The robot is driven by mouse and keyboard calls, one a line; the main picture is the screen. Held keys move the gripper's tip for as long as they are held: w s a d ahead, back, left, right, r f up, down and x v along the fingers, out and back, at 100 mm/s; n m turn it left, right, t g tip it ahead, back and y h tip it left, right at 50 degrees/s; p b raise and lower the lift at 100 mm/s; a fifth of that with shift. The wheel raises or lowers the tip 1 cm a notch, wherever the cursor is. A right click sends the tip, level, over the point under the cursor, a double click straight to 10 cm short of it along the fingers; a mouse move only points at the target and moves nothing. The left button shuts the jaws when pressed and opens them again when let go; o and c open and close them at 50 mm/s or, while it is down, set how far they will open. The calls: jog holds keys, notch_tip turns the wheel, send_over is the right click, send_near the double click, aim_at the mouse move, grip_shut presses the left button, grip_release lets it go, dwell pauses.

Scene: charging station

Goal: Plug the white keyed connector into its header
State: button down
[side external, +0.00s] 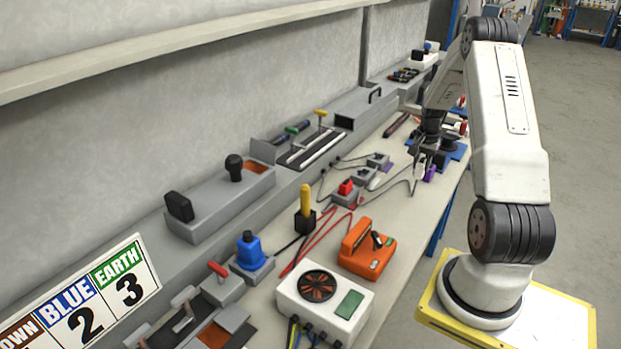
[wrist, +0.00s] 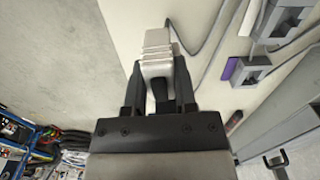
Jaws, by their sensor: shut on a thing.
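My gripper (wrist: 158,85) is shut on the white keyed connector (wrist: 157,48), a pale ribbed block between the two dark fingers in the wrist view. A grey cable leads away from the connector's far end. In the side external view my gripper (side external: 431,155) is over the far part of the bench, and the connector (side external: 419,172) shows as a small pale piece beneath it. A grey housing with an opening and a purple side (wrist: 246,70) stands to the right in the wrist view, apart from the connector. I cannot tell which housing is the white connector's header.
Another grey housing (wrist: 281,18) is at the top right of the wrist view. On the bench are a red-topped block (side external: 346,187), an orange device (side external: 367,249), a white box with a fan (side external: 325,305) and loose cables. Bare bench top (side external: 405,215) lies nearer the arm.

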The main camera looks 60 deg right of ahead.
jog(key=shift+w, duration=0.1)
jog(key=shift+w+d, duration=0.25)
jog(key=shift+w, duration=0.25)
jog(key=w+d, duration=0.1)
jog(key=w, duration=1.7)
jog(key=shift+r+m, duration=0.25)
jog(key=shift+m, duration=0.05)
jog(key=shift+s+f, duration=0.1)
jog(key=shift+f, duration=0.1)
jog(key=shift+f, duration=2.7)
jog(key=shift+f, duration=1.8)
